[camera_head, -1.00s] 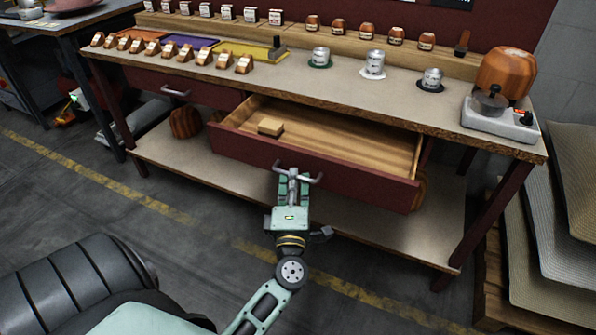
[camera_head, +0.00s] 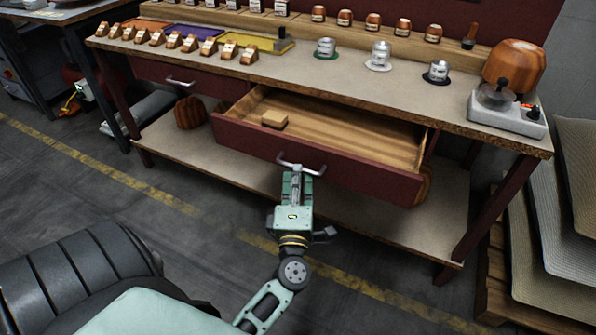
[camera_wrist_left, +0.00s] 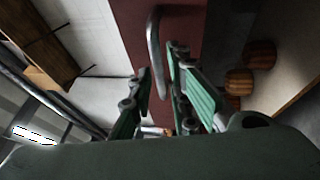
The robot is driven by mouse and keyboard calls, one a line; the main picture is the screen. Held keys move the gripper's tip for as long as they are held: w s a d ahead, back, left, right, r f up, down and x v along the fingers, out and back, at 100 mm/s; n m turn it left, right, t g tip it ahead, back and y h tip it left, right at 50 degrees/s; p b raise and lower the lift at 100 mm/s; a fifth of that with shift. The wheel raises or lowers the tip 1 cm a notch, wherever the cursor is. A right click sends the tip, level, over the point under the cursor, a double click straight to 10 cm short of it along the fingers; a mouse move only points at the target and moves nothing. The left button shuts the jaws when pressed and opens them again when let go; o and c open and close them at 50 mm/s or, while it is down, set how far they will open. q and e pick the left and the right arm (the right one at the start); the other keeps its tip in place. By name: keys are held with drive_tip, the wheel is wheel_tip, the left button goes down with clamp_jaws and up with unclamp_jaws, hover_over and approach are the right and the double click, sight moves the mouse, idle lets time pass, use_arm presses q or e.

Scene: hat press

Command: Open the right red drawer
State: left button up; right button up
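The right red drawer (camera_head: 352,174) stands pulled well out from under the workbench, with its pale wooden inside showing. A small wooden block (camera_head: 274,119) lies in it. Its grey bar handle (camera_head: 301,167) is on the front panel; the handle also shows in the left wrist view (camera_wrist_left: 154,52). My left gripper (camera_head: 298,177) is right at the handle. In the left wrist view its fingers (camera_wrist_left: 160,82) are spread apart, with the lower end of the handle between or just beyond them; I cannot tell whether they touch. My right gripper is not in view.
The left red drawer (camera_head: 160,76) is shut. The workbench top (camera_head: 300,72) holds hat blocks, small tins and a device (camera_head: 508,108) at the right end. Stacked sheets (camera_head: 578,215) stand on a pallet at right. The floor in front is clear.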

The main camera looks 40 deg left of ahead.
use_arm(q)
drive_tip(key=v, duration=1)
drive_tip(key=shift+s+d, duration=0.15)
